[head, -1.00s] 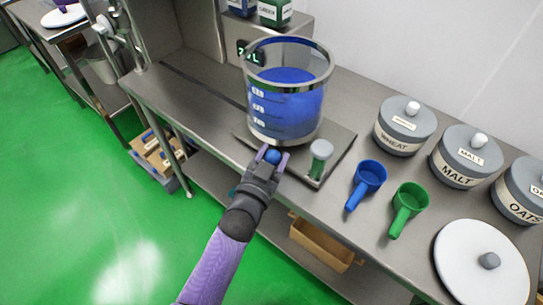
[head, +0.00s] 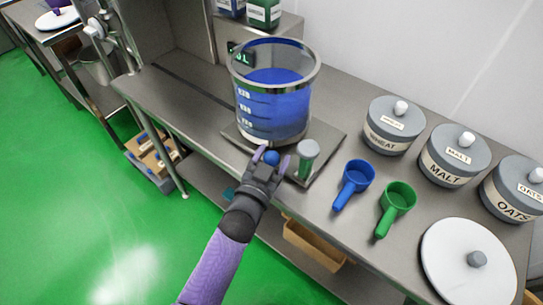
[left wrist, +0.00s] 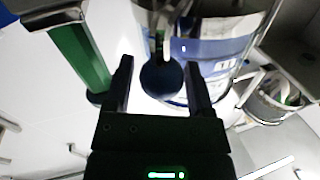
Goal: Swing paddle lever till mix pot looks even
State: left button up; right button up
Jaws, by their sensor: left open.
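The mix pot (head: 272,118) is a clear vessel with metal rims, holding blue liquid that looks evenly blue in the head view. It stands upright on a metal plate on the bench. The paddle lever's blue ball knob (head: 271,157) is at the pot's front, low down. My left gripper (head: 272,156) is open, with its fingers on either side of the knob. In the left wrist view the knob (left wrist: 163,82) sits between the two fingers, with slight gaps beside it. The paddle itself cannot be made out. My right gripper is not in view.
A blue scoop (head: 354,182), a green scoop (head: 396,203), a white lid (head: 466,270) and canisters, wheat (head: 392,127), malt (head: 452,160) and oats (head: 515,190), are farther right.

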pick_arm(q)
jog(key=shift+o, duration=0.9)
jog(key=p+v, duration=0.2)
jog(key=v, duration=0.8)
